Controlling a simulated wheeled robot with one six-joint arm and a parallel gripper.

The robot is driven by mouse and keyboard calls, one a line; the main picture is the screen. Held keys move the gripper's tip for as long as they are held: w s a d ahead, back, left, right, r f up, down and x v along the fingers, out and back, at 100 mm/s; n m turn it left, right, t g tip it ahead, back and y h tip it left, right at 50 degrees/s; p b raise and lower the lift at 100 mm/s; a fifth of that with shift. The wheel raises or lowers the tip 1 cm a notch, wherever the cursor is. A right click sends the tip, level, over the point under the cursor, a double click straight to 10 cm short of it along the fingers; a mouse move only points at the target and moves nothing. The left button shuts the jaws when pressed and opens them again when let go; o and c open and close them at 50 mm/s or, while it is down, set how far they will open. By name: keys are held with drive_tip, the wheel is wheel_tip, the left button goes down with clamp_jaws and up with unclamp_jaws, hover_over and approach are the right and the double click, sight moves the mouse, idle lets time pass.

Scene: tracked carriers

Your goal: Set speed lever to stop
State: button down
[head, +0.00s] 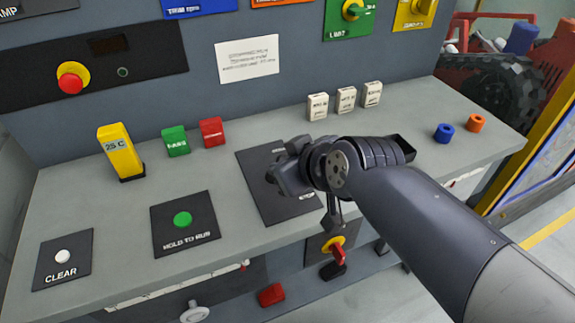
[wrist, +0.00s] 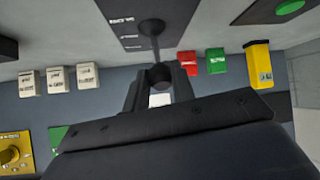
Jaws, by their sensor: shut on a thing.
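The speed lever (wrist: 155,50) rises from a dark panel (wrist: 115,5) on the console and ends in a round black knob (wrist: 159,76). In the wrist view the knob sits between the two fingers of my gripper (wrist: 160,88), which is shut on it. In the head view my gripper (head: 285,174) is over the dark panel (head: 262,205) and hides the lever and part of the panel. White labels show beside the lever in the wrist view, too small to read, so I cannot tell which setting it stands at.
Left of the panel stand a red block (head: 212,132), a green block (head: 176,141) and a yellow block (head: 120,150). A green button (head: 182,219) and a white button (head: 62,256) lie nearer the front. Three white blocks (head: 346,99) stand behind my wrist. Blue and orange rings (head: 444,133) lie right.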

drive_tip(key=shift+s+f, duration=0.15)
drive_tip(key=shift+f, duration=0.2)
drive_tip(key=c, duration=1.6)
unclamp_jaws()
drive_tip(key=o, duration=0.4)
drive_tip(key=shift+r, duration=0.2)
